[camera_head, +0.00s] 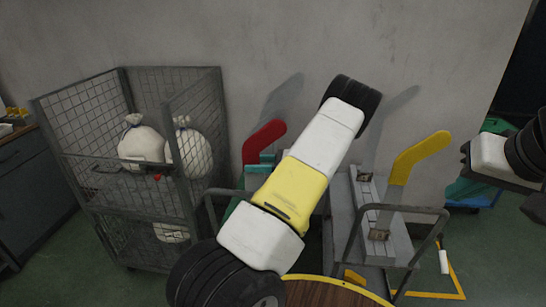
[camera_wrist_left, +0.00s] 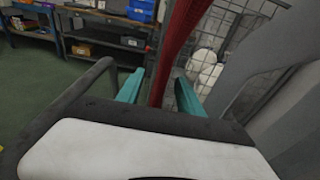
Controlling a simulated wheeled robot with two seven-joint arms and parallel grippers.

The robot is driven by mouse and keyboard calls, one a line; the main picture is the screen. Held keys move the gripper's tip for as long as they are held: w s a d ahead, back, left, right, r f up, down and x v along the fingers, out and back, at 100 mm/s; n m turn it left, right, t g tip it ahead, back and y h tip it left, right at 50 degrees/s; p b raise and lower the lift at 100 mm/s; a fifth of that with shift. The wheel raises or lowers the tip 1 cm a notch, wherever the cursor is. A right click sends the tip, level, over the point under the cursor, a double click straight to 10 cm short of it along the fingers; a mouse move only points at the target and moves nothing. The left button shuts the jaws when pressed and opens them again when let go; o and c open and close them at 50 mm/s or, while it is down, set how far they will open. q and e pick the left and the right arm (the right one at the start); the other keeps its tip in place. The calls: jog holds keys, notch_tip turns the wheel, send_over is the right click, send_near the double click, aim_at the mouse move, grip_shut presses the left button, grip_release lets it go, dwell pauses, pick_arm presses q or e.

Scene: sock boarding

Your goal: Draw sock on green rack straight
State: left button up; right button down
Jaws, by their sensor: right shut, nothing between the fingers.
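A red sock (camera_head: 264,137), on an upright form with a curved top, stands by the wall behind my left arm in the head view. Dark green (camera_head: 231,208) shows low beside it, perhaps the green rack, mostly hidden by my arm. My left gripper (camera_head: 261,162) has teal fingers just below the sock's bend; its palm is hidden. In the left wrist view the fingers of this gripper (camera_wrist_left: 159,92) are apart, with the red knit sock (camera_wrist_left: 181,38) upright between them; contact is unclear. My right gripper (camera_head: 464,153) is at the right edge, empty and shut, its fingertips hard to make out.
A wire cage trolley (camera_head: 95,180) with white sacks (camera_head: 142,143) stands left. A yellow sock (camera_head: 420,156) stands on a grey rack (camera_head: 388,225) with rails, right of centre. A round wooden top (camera_head: 325,294) is at the bottom. A blue cart (camera_head: 487,199) is far right.

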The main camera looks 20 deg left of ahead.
dwell(0.4)
pick_arm(q)
jog(key=f+v, duration=0.1)
jog(key=v, duration=0.8)
dwell(0.4)
